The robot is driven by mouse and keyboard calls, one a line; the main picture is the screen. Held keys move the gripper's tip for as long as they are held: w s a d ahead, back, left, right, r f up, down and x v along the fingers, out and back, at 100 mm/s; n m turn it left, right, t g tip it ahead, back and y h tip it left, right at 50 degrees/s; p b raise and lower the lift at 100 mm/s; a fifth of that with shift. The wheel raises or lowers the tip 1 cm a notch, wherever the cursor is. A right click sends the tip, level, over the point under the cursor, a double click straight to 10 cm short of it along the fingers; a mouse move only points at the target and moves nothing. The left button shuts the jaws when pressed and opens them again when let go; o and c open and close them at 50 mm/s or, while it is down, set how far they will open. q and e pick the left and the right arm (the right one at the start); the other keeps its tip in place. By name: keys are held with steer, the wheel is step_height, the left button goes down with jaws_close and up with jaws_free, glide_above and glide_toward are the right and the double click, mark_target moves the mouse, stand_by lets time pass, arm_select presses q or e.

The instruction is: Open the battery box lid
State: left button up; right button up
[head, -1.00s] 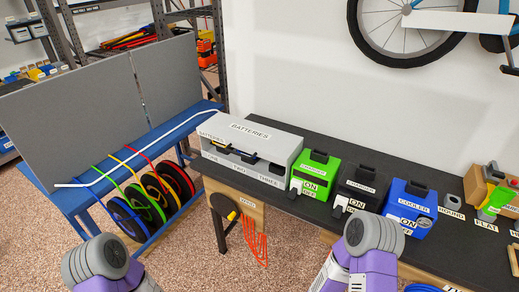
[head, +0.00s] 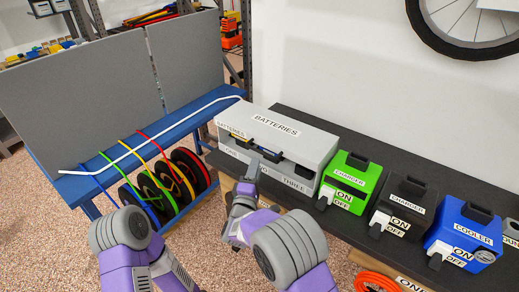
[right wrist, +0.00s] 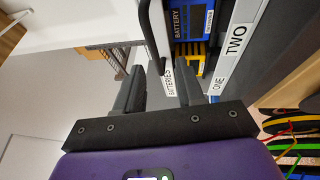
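The grey battery box (head: 300,150) stands at the left end of the dark bench in the head view, its lid (head: 280,124) down. A black handle (head: 265,147) runs along the lid's front edge; it also shows in the right wrist view (right wrist: 148,28). My right gripper (head: 253,162) is at the box front, close to the handle. In the right wrist view its fingers (right wrist: 168,68) are apart, with the handle's end between or just beyond the tips; contact cannot be told. A blue battery (right wrist: 187,20) shows inside. My left arm is low in the head view; its gripper is not seen.
A blue rack (head: 190,124) with cable reels is on the left. A white wall is behind the bench.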

mark_target(260, 152)
steer(key=shift+r+b+x, duration=0.2)
steer(key=shift+b+x, duration=0.2)
steer(key=shift+x, duration=1.5)
steer(key=shift+r+b+x, duration=0.2)
steer(key=shift+b+x, duration=0.2)
steer(key=shift+x, duration=1.45)
steer(key=shift+a, duration=0.15)
jaws_close()
